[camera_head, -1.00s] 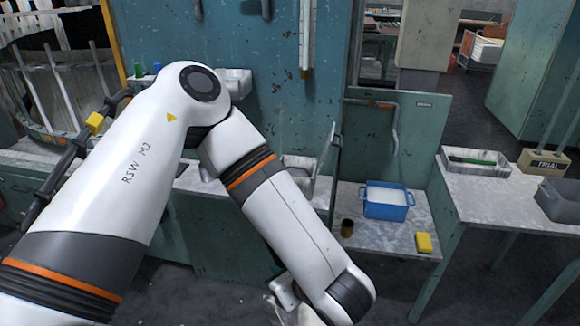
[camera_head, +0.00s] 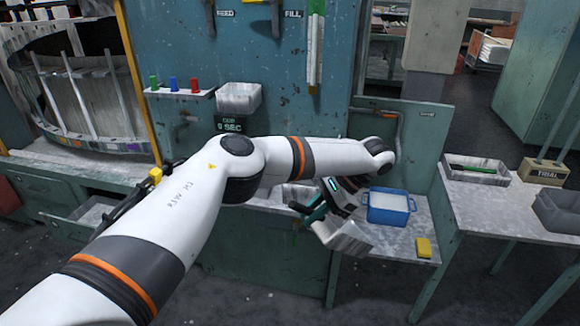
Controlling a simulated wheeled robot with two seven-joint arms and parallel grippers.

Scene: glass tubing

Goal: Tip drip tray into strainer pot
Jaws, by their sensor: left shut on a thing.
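My left gripper (camera_head: 322,213) is shut on a grey tray (camera_head: 349,242), which looks like the drip tray. The tray is tilted and held in front of the low bench, to the left of and nearer than the blue pot. The blue pot (camera_head: 390,217), which looks like the strainer pot, stands upright on the low bench with pale contents. The tray and pot appear apart in the picture. Whether anything lies in the tray cannot be seen. My right gripper is not in view.
A yellow block (camera_head: 424,248) sits on the low bench's front right. Another grey tray (camera_head: 238,98) is on the teal wall, above the drip sign (camera_head: 232,124). A side table at right holds a tray with green pieces (camera_head: 478,170) and a grey bin (camera_head: 560,211).

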